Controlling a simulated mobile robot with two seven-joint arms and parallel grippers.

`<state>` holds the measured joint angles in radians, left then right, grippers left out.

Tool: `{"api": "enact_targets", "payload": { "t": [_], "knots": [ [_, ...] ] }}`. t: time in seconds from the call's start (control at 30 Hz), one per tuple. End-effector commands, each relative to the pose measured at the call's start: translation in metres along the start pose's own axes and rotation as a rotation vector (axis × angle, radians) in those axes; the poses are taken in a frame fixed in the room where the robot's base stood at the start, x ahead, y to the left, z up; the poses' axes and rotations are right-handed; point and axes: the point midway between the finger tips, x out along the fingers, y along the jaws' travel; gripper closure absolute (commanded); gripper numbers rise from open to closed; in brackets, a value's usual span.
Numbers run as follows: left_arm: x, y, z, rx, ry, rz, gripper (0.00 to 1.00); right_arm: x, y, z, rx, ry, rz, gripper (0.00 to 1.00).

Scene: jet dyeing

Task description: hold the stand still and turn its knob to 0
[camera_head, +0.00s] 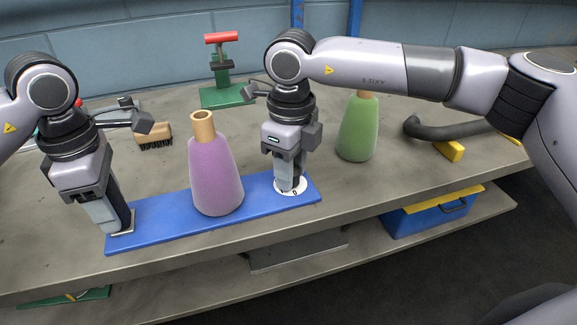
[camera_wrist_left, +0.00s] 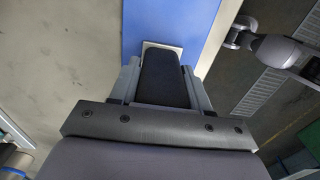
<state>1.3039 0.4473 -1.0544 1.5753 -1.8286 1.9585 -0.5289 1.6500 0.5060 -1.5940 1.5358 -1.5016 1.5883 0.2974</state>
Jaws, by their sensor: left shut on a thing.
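The stand is a long blue board (camera_head: 160,218) lying along the table's front edge. A purple cone (camera_head: 216,177) with a tan tip stands upright on its middle. My left gripper (camera_head: 123,226) is down at the stand's left end, shut on a dark block that rises from a pale square plate; this end also shows in the left wrist view, with the plate (camera_wrist_left: 157,45) on the blue board (camera_wrist_left: 170,20). My right gripper (camera_head: 289,187) points down over the white dial (camera_head: 302,190) at the stand's right end. Its fingers hide the knob, and their grip is unclear.
A green cone (camera_head: 358,128) stands behind and right of the stand. A green stand with a red handle (camera_head: 222,70), a brush (camera_head: 153,138) and a dark curved pipe (camera_head: 450,131) lie farther back. A blue box (camera_head: 428,218) sits on the lower shelf.

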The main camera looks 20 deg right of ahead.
Motion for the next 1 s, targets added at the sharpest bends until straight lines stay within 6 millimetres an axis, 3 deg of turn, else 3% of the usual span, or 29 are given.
{"api": "enact_targets", "payload": {
  "t": [0.07,0.47,1.0],
  "knots": [
    [0.0,0.0,0.0,0.0,0.0,0.0,0.85,-0.0002,-0.0003,0.0,0.001,0.0,-0.001,0.96],
    [0.0,0.0,-0.0001,0.0,0.0,0.0,0.85,-0.0008,-0.0002,0.0003,-0.063,-0.001,-0.001,0.96],
    [0.0001,0.0,-0.0002,0.0,0.001,0.0,0.85,-0.0007,-0.0001,0.0003,-0.508,-0.001,0.0,0.96]
  ]
}}
